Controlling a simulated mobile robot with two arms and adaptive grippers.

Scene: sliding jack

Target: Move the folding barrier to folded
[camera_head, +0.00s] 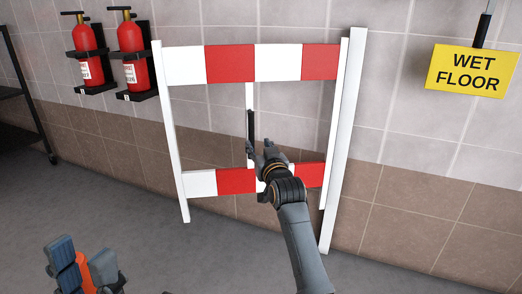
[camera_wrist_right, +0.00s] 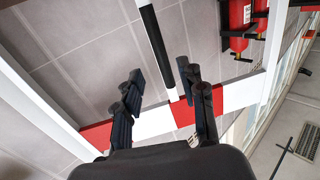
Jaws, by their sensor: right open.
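The folding barrier has red-and-white boards (camera_head: 229,63) between white posts and stands spread out in front of the tiled wall. A thin white upright at its middle carries a black handle (camera_head: 251,126). My right gripper (camera_head: 262,148) is open at the lower end of this handle. In the right wrist view the black handle (camera_wrist_right: 157,42) runs between the lines of the two spread fingers (camera_wrist_right: 160,80); I cannot tell whether they touch it. My left gripper (camera_head: 84,258) is low at the left, its fingers apart, away from the barrier, with an orange part between them.
Two red fire extinguishers (camera_head: 88,50) hang on the wall left of the barrier. A yellow wet floor sign (camera_head: 472,70) hangs at the right. A dark shelf (camera_head: 20,95) stands at the far left. The grey floor (camera_head: 150,255) before the barrier is clear.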

